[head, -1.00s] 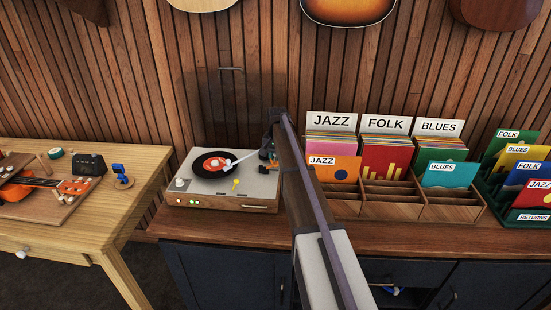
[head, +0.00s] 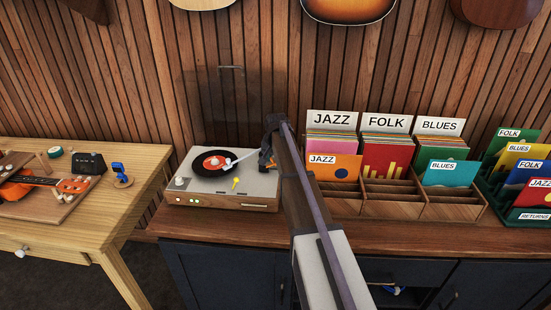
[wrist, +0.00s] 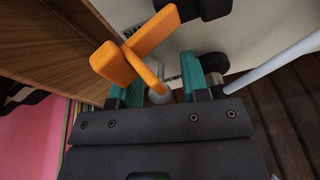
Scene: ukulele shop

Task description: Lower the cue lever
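The turntable (head: 205,188) stands on the wooden counter with a black record (head: 209,170) on it. Its pale tonearm (head: 241,157) reaches over the record and also crosses the right of the wrist view (wrist: 275,71). An orange lever (wrist: 151,36), apparently the cue lever, has a paddle-like end and a stem beside the tonearm base. My gripper (wrist: 162,84) is open, with one teal finger on each side of the lever's stem. Contact between finger and lever cannot be told. In the head view my arm partly hides this corner of the turntable.
Record bins (head: 378,207) with JAZZ, FOLK and BLUES cards stand right of the turntable. A green returns crate (head: 515,215) is at the far right. A workbench (head: 130,170) holds an orange ukulele (head: 30,182).

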